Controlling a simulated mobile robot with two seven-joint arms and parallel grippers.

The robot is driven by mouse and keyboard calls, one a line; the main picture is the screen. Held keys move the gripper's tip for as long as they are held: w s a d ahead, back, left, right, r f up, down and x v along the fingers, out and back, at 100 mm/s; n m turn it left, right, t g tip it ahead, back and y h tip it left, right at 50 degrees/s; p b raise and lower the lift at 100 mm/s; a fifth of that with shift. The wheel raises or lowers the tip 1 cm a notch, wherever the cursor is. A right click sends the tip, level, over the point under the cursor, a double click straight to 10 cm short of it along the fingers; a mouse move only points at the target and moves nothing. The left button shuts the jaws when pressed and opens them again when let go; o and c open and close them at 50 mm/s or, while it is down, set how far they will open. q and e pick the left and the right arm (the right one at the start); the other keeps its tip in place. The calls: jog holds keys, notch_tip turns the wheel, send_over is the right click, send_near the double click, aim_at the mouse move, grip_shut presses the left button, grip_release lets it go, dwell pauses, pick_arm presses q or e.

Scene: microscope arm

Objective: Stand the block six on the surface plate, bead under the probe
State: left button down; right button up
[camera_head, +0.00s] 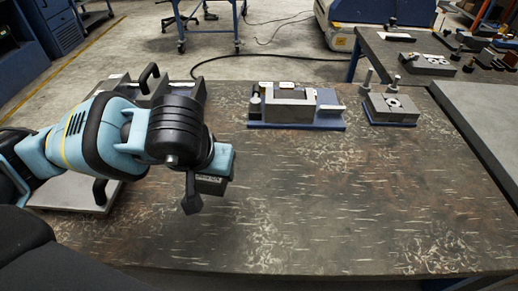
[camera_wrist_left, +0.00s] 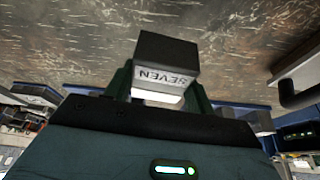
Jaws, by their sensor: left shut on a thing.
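My left gripper (camera_head: 212,180) is shut on a dark block (camera_wrist_left: 168,48), which it holds above the brown table. The label on the block's face reads SEVEN, upside down in the left wrist view. The block also shows in the head view (camera_head: 209,187), below the light-blue gripper body. A pale grey slab (camera_head: 65,193), possibly the surface plate, lies at the table's left, partly hidden behind my left arm. I cannot make out a bead, a probe or a block marked six. My right gripper is not in view.
A grey fixture on a blue base (camera_head: 296,123) stands at the back middle. A smaller one with upright pins (camera_head: 389,108) stands to its right. A grey box with black handles (camera_head: 150,88) is at the back left. The table's middle and front right (camera_head: 350,200) are clear.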

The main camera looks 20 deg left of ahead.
pick_arm(q)
jog(key=f+b, duration=0.1)
jog(key=b, duration=0.1)
jog(key=w+f+n+b, duration=0.1)
jog(key=f, duration=0.1)
jog(key=shift+w+d+f+b, duration=0.15)
jog(key=shift+f+b, duration=0.05)
jog(key=shift+b, duration=0.2)
jog(key=shift+w+f+y+b, duration=0.2)
jog(key=shift+f+y+b, duration=0.1)
jog(key=shift+b, duration=0.45)
jog(key=shift+w+d+n+b, duration=0.1)
jog(key=shift+w+n+b, duration=0.05)
jog(key=shift+n+b, duration=0.2)
jog(key=shift+w, duration=0.25)
send_near(222, 140)
jog(key=shift+s+d+f+p, duration=0.15)
jog(key=shift+d+f+p, duration=0.15)
jog(key=shift+d+f, duration=0.4)
jog(key=shift+f, duration=1.75)
